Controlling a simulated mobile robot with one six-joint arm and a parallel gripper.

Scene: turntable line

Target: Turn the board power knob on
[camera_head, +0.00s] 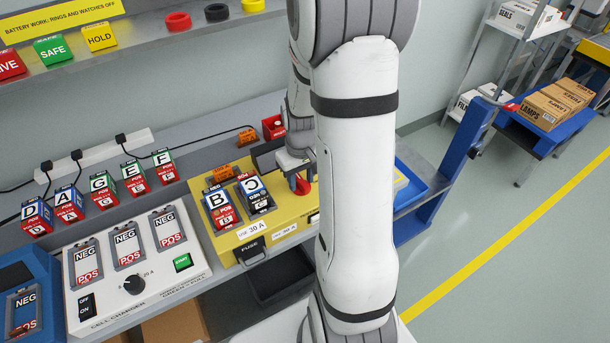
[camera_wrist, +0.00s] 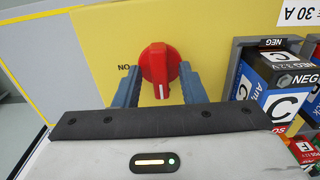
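The red power knob (camera_wrist: 160,66) sits on the yellow board (camera_wrist: 215,40) in the wrist view. My gripper (camera_wrist: 160,80) has one finger on each side of the knob, spread apart; yellow shows between the fingers and the knob's lower part. Whether either finger touches the knob is unclear. In the head view the knob (camera_head: 303,186) shows under my gripper (camera_head: 293,168), partly hidden by my arm.
Cells B (camera_head: 220,206) and C (camera_head: 256,194) stand in the board beside the knob. A fuse drawer (camera_head: 250,250) is at its front. A white cell charger (camera_head: 135,270) is to the left, with several cells behind it. A blue tray (camera_head: 412,188) is right.

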